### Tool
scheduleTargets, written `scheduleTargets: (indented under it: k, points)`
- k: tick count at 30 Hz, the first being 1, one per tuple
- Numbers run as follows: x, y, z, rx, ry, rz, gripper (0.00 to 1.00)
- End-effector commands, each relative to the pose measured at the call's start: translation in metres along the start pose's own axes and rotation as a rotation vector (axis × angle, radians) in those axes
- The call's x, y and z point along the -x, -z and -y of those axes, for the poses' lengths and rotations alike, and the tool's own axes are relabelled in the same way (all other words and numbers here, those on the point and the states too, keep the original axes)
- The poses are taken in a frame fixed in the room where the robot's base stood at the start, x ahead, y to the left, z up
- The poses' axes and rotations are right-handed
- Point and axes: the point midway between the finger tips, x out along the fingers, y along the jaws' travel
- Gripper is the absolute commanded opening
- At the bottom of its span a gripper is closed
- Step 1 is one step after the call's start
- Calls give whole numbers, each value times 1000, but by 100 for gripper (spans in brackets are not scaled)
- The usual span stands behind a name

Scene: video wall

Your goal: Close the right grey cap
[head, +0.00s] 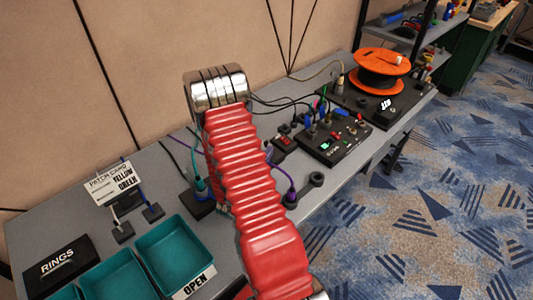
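A small dark grey round cap (316,179) lies open at the right, joined by a short strap to a dark socket block. A purple plug (291,194) with a purple cable sits at that block, beside the cap. Left of my arm, a teal plug (200,184) stands on another dark block (199,206); a cap there cannot be made out. My red ribbed arm rises through the middle of the view to a shiny metal joint and hides the bench between the two blocks. My gripper's fingers do not show.
A black panel (350,148) with cables and switches stands behind the right cap. An orange cable reel (379,70) is farther back. Teal trays (176,254), a RINGS box (59,262) and a patch card (112,182) occupy the left of the grey bench. Carpet lies beyond its right edge.

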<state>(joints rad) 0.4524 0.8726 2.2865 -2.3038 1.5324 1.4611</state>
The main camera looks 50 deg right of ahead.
Motion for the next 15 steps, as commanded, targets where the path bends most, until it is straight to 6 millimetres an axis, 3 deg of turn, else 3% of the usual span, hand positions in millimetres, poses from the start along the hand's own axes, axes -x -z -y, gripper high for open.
scheduleTargets:
  k: [14, 15]
  points:
    - [0, -3, 3, -14, -2, 8, 0]
    - [0, -3, 4, -14, -2, 8, 5]
